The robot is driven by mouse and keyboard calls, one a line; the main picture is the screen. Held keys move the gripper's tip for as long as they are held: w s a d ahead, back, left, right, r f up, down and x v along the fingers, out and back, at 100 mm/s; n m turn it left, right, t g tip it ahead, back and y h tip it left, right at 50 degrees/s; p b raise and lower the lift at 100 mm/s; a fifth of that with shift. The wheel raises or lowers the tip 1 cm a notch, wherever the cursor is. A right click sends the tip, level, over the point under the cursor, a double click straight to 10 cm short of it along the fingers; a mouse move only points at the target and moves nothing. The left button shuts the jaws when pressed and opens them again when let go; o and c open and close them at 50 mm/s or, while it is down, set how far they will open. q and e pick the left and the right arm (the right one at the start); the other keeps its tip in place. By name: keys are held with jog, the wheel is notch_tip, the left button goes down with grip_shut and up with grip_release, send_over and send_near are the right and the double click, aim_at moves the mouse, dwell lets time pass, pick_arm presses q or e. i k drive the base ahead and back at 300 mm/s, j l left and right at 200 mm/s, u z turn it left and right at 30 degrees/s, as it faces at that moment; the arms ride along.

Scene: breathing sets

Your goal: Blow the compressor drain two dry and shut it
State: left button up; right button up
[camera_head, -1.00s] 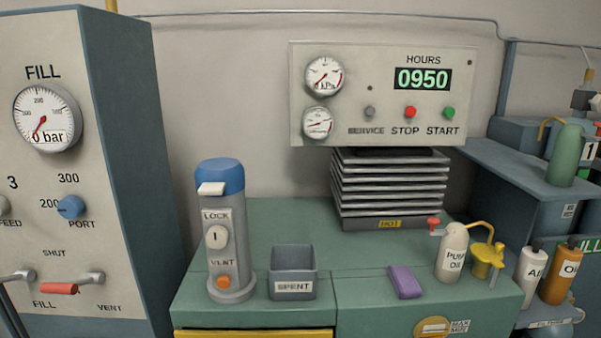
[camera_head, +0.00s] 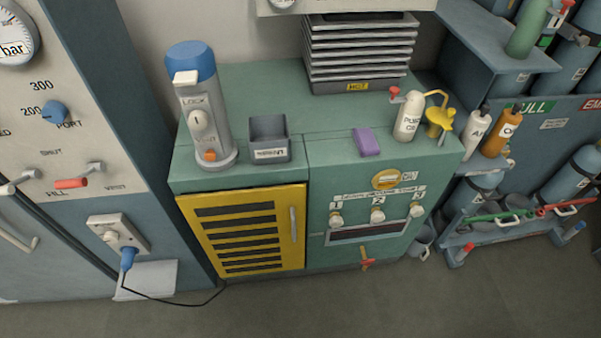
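Compressor drain two (camera_head: 378,215) is the middle one of three small pale knobs on the green cabinet front, under the number 2. Drain one (camera_head: 336,219) is to its left and drain three (camera_head: 416,211) to its right. A dark slot (camera_head: 368,233) runs below them. I cannot tell from here whether any drain is open or shut. Neither of my grippers is in view.
The yellow louvred door (camera_head: 246,231) is left of the drains. A red-handled valve (camera_head: 367,262) sits below them. A grey SPENT bin (camera_head: 269,140), purple block (camera_head: 366,141) and pump oil bottle (camera_head: 408,118) stand on top. Floor (camera_head: 400,305) in front is clear.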

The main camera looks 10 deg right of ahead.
aim_at(377, 216)
jog(key=z, duration=0.95)
